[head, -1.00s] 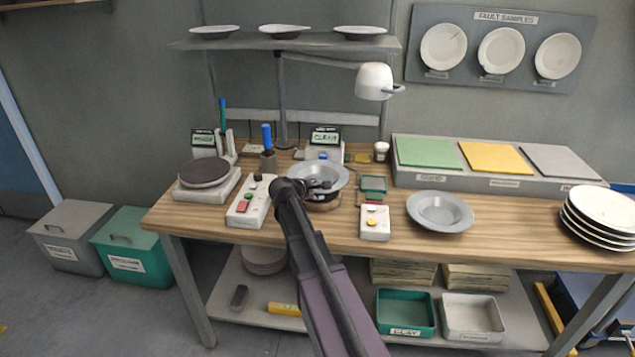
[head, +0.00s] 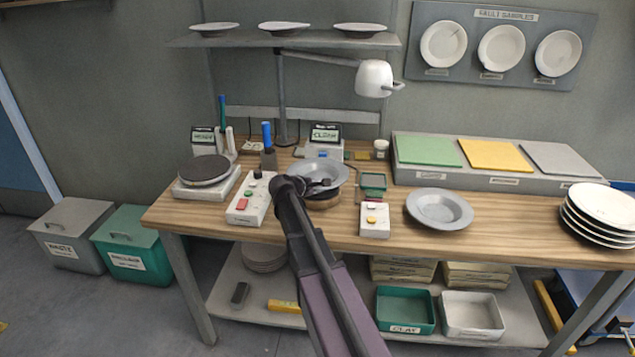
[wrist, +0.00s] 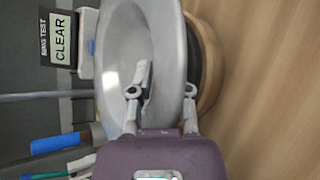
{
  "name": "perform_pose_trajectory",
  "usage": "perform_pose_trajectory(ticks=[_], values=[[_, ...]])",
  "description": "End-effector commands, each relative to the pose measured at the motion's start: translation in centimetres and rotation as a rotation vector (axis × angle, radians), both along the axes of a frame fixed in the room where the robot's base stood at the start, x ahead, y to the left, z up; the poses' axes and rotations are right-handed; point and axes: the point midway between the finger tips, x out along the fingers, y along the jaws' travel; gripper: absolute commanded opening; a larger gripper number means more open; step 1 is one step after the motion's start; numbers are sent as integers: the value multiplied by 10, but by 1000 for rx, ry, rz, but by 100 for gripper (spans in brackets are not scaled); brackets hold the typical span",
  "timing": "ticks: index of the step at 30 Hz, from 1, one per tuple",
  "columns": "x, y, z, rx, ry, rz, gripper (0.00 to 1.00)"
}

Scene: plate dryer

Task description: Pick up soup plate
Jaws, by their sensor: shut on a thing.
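My gripper (head: 318,185) is shut on the near rim of a grey soup plate (head: 333,170). The plate is tilted and sits just above a round wooden stand (head: 322,203); I cannot tell whether they still touch. In the wrist view the plate (wrist: 120,50) fills the middle, with the gripper fingers (wrist: 162,92) at its rim. The stand (wrist: 208,65) shows there beside the plate, with a dark top. A second grey soup plate (head: 440,208) lies on the bench to the right.
A box with buttons (head: 252,200) stands left of the stand, and a smaller one (head: 375,221) to the right. A "CLEAR" display (head: 325,134) is behind. Stacked white plates (head: 603,212) stand at the far right. A lamp (head: 375,79) hangs above.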

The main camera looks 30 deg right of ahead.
Motion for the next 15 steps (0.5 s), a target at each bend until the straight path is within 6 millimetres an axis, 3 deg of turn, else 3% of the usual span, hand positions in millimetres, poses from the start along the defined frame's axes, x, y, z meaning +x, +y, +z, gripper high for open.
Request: perform_pose_trajectory(ticks=[15], values=[[-1,0,19,2,2,0,0]])
